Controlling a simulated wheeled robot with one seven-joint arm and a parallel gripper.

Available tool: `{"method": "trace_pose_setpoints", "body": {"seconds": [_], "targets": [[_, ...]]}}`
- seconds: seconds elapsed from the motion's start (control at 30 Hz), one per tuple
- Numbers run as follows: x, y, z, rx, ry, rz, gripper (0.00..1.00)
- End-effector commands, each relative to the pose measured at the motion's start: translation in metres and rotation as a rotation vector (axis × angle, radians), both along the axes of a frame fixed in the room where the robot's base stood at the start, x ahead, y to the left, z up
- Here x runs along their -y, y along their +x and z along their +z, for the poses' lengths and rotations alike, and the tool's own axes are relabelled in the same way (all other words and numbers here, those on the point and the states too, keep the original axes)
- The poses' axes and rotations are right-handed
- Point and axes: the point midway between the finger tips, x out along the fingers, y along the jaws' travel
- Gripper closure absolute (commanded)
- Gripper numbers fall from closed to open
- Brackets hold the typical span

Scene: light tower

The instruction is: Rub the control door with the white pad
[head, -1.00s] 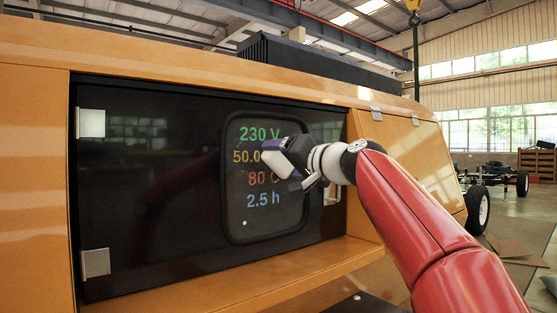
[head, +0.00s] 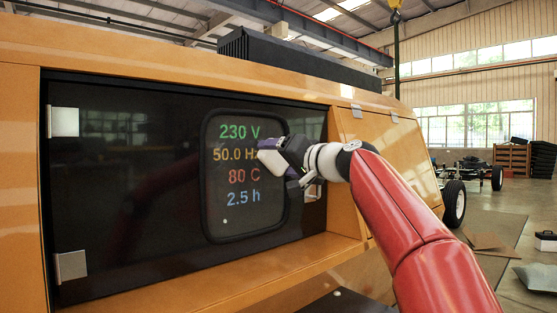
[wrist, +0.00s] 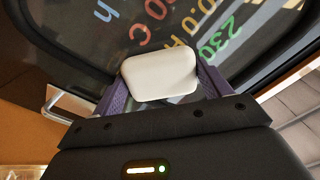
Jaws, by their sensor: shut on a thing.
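The control door (head: 130,205) is a dark glossy panel set in the orange machine housing, with two pale hinges on its left. Its rounded window (head: 243,212) shows coloured readings: 230 V, 50.0 Hz, 80 C and 2.5 h. My gripper (head: 277,153) is shut on the white pad (wrist: 160,76), in front of the window's right side. The pad lies between the two purple fingers (wrist: 163,90) in the wrist view, with the readings behind it. Whether the pad touches the door I cannot tell. The gripper hides part of the window's right edge.
The orange housing (head: 230,285) has a ledge below the door and a slanted side panel at right. A metal handle (wrist: 62,105) shows near the door's edge. Open floor, a wheeled chassis (head: 470,173) and a grey box (head: 540,275) lie at right.

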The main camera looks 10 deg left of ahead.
Motion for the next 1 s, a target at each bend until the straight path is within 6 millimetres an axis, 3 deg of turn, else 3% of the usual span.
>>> {"method": "trace_pose_setpoints", "body": {"seconds": [0.53,1.0], "targets": [[0.040,-0.035,-0.001,0.002,0.001,-0.002,0.42],[0.045,-0.040,0.000,0.002,0.000,-0.001,0.42]]}}
